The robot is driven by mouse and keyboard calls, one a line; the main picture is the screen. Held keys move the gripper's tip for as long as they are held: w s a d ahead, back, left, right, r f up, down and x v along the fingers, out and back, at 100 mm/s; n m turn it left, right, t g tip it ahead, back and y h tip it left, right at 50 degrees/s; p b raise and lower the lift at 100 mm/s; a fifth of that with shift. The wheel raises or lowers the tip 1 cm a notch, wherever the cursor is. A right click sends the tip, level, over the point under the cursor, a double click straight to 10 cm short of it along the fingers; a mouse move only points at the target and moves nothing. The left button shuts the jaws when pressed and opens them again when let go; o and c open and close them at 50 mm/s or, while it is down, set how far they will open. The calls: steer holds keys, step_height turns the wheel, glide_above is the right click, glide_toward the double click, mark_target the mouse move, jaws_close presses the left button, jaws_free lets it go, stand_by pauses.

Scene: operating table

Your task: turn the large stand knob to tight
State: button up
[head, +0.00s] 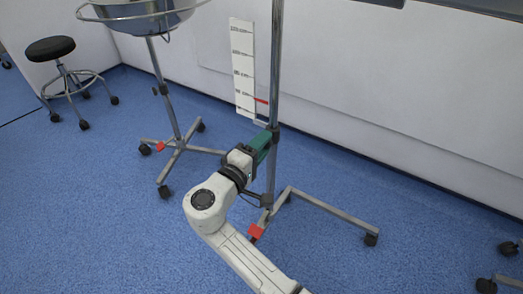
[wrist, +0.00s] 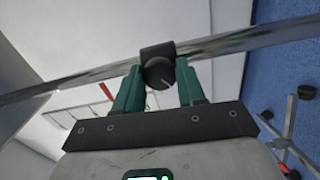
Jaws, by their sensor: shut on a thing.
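The large stand knob (wrist: 158,73) is round and black, with a pale mark line slanting toward the lower right. It sits on a black collar (wrist: 157,50) around the shiny pole (wrist: 225,42), which crosses the wrist view at a slant. My gripper (wrist: 160,80) has its green fingers on either side of the knob and is shut on it. In the head view my gripper (head: 269,137) reaches the upright pole (head: 276,70) at the collar, and the knob is hidden there.
A white marked scale (head: 243,65) with a red pointer (head: 261,101) stands beside the pole. The stand's wheeled base (head: 325,207) is on the blue floor. A basin stand (head: 165,90) and a black stool (head: 50,48) are at left. A pale wall panel (head: 400,100) is behind.

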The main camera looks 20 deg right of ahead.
steer(key=m, duration=2.4)
steer(key=shift+f+m+b, duration=0.2)
steer(key=shift+m+b, duration=0.2)
steer(key=o, duration=1.1)
steer(key=shift+r, duration=0.1)
steer(key=shift+c, duration=0.2)
steer(key=p+v, duration=0.2)
steer(key=v, duration=0.8)
steer(key=shift+s+a+p, duration=0.2)
steer(key=shift+a+p, duration=0.15)
steer(key=shift+p, duration=0.05)
